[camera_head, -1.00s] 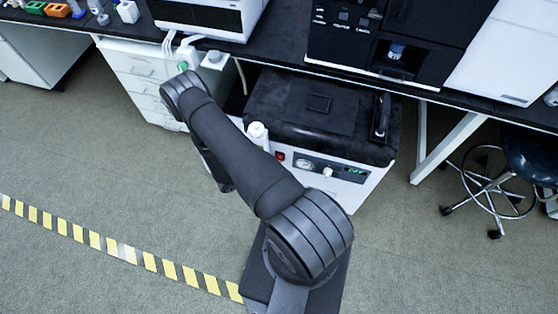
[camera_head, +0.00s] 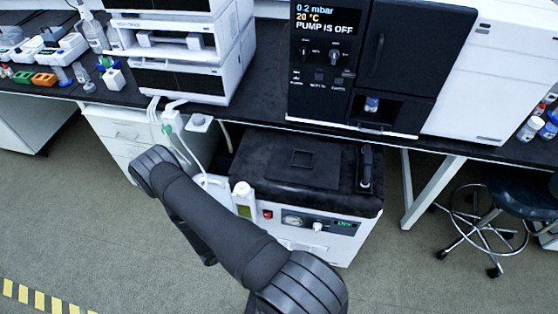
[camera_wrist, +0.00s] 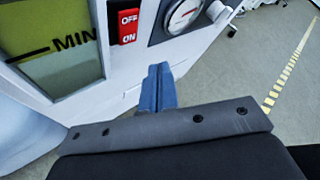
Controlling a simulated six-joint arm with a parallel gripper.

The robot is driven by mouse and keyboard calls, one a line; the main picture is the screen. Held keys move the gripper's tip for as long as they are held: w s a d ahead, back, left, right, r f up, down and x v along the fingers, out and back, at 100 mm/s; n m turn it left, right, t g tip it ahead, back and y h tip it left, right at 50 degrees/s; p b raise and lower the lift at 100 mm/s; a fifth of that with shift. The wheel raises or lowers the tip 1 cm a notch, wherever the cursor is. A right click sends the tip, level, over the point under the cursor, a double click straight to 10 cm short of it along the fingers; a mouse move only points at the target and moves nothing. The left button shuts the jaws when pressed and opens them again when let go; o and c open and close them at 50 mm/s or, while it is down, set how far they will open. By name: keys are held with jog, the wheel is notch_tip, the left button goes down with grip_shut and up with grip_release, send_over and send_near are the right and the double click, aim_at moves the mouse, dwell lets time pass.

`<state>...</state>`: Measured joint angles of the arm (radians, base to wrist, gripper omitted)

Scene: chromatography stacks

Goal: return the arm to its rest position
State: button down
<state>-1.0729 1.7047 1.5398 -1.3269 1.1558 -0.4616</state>
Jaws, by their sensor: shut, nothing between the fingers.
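My gripper (camera_wrist: 157,90) shows in the wrist view as two blue fingers pressed together, with nothing between them. It points towards the front of a white floor unit, close to a red OFF/ON switch (camera_wrist: 128,25) and a round gauge (camera_wrist: 184,14). A green-yellow window marked MIN (camera_wrist: 58,50) is to its left. In the head view my dark arm reaches from the bottom centre up to the left, in front of the bench. The gripper itself is hidden there behind the arm.
The white floor unit with a black top (camera_head: 305,175) stands under the bench (camera_head: 262,90). Bench instruments include a black-fronted one reading PUMP IS OFF (camera_head: 330,50). A wheeled stool (camera_head: 500,195) is at right. Open floor lies in front.

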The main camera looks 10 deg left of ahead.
jog(key=s, duration=0.3)
jog(key=s+r, duration=0.1)
jog(key=s, duration=0.1)
jog(key=shift+s, duration=0.3)
jog(key=w+f, duration=0.1)
jog(key=w, duration=0.5)
jog(key=s+a+r+m+t+y, duration=0.1)
jog(key=s+a+r+m, duration=0.35)
jog(key=s, duration=0.65)
jog(key=s+a+r+m+y, duration=0.1)
jog(key=s+a+r+m, duration=0.1)
jog(key=s+a+r, duration=0.65)
jog(key=w+d+r+m+g, duration=0.1)
jog(key=w+m+g, duration=0.3)
jog(key=m, duration=0.5)
jog(key=w+d+r+m+g, duration=0.1)
jog(key=w+r+m+g, duration=0.2)
jog(key=m, duration=0.7)
jog(key=w+g, duration=0.1)
jog(key=g, duration=0.1)
jog(key=shift+w+r+g+y, duration=0.15)
jog(key=shift+r+g+y, duration=0.25)
